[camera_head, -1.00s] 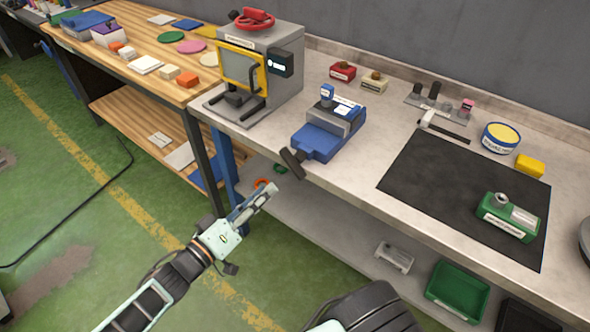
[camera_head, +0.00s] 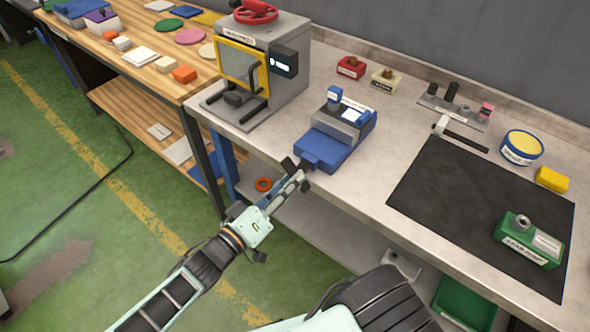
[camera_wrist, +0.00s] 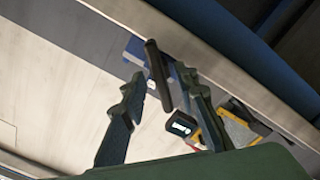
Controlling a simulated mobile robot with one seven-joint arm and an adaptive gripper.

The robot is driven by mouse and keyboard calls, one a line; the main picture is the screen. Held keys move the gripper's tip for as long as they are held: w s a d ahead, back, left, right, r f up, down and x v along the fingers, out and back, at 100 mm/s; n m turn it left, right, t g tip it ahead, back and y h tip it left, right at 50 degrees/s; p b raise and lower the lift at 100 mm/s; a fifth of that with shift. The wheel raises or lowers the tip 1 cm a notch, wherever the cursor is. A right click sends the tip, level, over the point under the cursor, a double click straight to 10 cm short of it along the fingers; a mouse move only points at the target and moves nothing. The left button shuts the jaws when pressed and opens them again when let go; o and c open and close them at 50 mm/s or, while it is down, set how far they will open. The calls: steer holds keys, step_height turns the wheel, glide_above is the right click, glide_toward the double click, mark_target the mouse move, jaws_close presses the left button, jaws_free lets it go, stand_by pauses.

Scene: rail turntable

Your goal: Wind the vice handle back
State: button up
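The blue vice (camera_head: 335,145) sits on the light bench near its front edge, with a grey top and a small display. Its dark bar handle (camera_head: 288,164) sticks out past the front edge, partly hidden by my gripper. My gripper (camera_head: 296,180) is at the handle, just off the bench edge. In the wrist view, the fingers of my gripper (camera_wrist: 164,84) are spread apart. The dark handle (camera_wrist: 157,70) shows between them, tilted in the picture and closer to the right finger. I cannot tell whether a finger touches it.
A grey machine (camera_head: 262,70) with a yellow-framed window and red wheel stands left of the vice. A black mat (camera_head: 480,200) with a green device (camera_head: 528,241) lies to the right. Open floor lies left.

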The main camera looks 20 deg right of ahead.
steer(key=shift+w+d, duration=0.25)
steer(key=shift+d, duration=0.15)
steer(key=shift+c, duration=0.5)
jaws_close()
steer(key=shift+r, duration=0.1)
